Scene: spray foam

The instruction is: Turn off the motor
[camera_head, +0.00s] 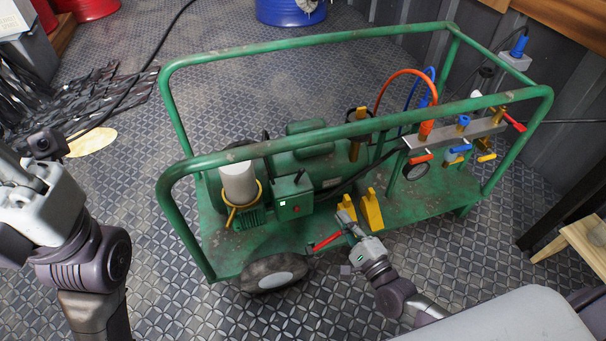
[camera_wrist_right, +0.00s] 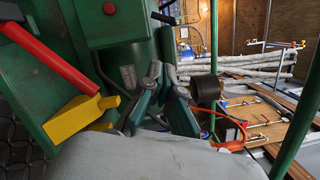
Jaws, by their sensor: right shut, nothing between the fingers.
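The green motor (camera_head: 315,160) lies on a green wheeled cart. A green control box (camera_head: 293,196) with a red button (camera_head: 296,208) and a small lit button sits at its front; the red button also shows in the right wrist view (camera_wrist_right: 109,8). My right gripper (camera_head: 345,214) is shut and empty, in front and to the right of the box, apart from the button. Its fingers (camera_wrist_right: 166,78) stand mid-picture in the wrist view, with the button up and left of them. My left arm is at the left, and its fingers are out of view.
A red lever (camera_wrist_right: 50,60) with a yellow block (camera_wrist_right: 80,117) lies close left of the right gripper. A yellow wedge (camera_head: 371,212) stands beside it. The green cart rail (camera_head: 350,129) crosses above. Hoses and valves (camera_head: 450,137) fill the cart's right end.

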